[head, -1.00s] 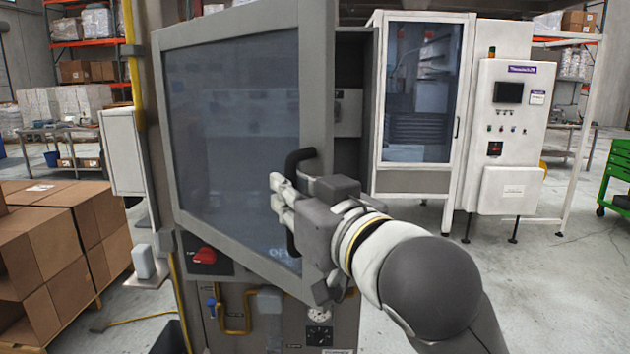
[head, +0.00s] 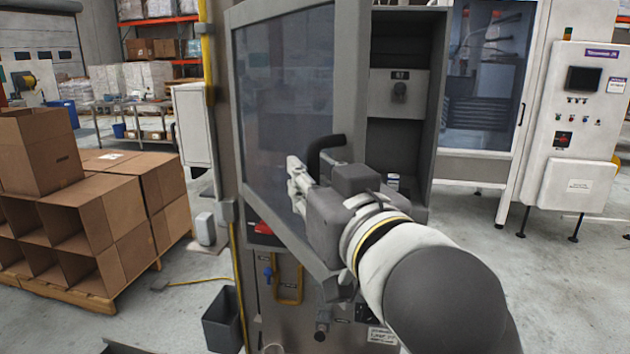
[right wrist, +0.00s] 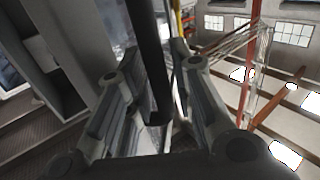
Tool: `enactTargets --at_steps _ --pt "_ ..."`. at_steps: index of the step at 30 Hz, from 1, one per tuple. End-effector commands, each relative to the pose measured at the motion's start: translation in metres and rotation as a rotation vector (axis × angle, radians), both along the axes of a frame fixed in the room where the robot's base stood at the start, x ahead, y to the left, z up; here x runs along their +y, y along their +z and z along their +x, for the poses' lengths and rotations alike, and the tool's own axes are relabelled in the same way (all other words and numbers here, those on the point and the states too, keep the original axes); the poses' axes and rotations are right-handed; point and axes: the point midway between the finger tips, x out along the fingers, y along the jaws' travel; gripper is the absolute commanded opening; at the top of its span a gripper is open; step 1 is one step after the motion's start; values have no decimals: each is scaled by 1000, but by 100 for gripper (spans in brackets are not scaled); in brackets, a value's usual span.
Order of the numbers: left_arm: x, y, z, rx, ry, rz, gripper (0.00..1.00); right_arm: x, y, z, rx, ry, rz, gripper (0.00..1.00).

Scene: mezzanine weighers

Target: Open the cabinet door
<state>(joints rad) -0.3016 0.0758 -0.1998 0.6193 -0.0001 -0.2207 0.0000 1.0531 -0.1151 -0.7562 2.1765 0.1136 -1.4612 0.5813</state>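The cabinet door (head: 285,95) is a grey frame with a dark glass pane. It stands ajar, swung out from the grey cabinet (head: 437,95), whose inside shows to the right of it. The black bar handle (head: 327,150) is on the door's right side. My right gripper (head: 297,185) is at this handle, partly hiding it. My left gripper is not in view.
Inside the cabinet is a grey panel (head: 398,92). Cardboard boxes (head: 80,215) are stacked on a pallet at left. A dark bin (head: 222,320) stands low beside the cabinet. A white machine (head: 575,150) stands behind at right. Open floor lies at right.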

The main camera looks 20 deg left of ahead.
Motion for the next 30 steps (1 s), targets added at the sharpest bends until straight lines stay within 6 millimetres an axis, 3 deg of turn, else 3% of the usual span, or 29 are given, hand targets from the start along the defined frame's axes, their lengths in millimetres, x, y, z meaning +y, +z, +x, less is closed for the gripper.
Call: enactTargets --at_steps 13,24,30 --pt "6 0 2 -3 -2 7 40 -3 -2 -4 3 0 -2 35" --pt "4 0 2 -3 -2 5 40 -35 -1 -47 2 1 0 35" --pt "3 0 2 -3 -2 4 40 -45 -2 -58 3 1 -2 35"
